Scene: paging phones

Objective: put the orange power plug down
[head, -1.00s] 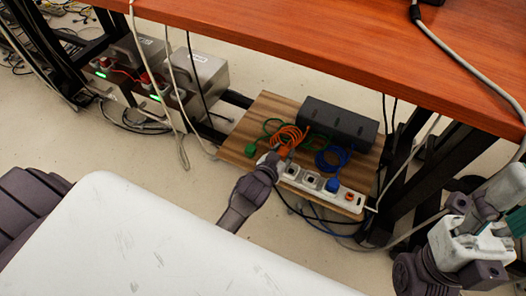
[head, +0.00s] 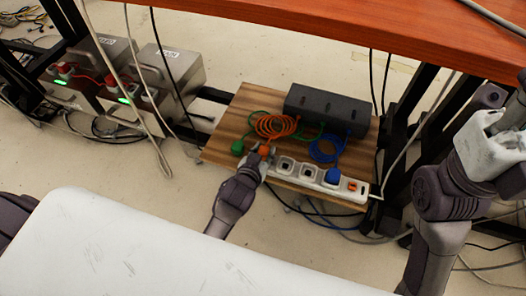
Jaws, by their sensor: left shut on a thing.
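The orange power plug (head: 264,150) is at the left end of the white power strip (head: 310,180), with its coiled orange cord (head: 277,126) just behind it. My left gripper (head: 263,154) reaches in from below and is shut on the orange plug. Its fingers hide much of the plug and the strip's left end, so I cannot tell whether the plug sits in a socket. My right arm is at the right edge of the head view, but its fingertips are out of the picture.
A blue plug (head: 333,175) is in the strip and a green plug (head: 238,147) lies on the wooden board (head: 227,124). A black box (head: 326,109) stands behind. Metal boxes (head: 167,78) stand at left. The orange-brown tabletop (head: 330,35) overhangs; cables hang around.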

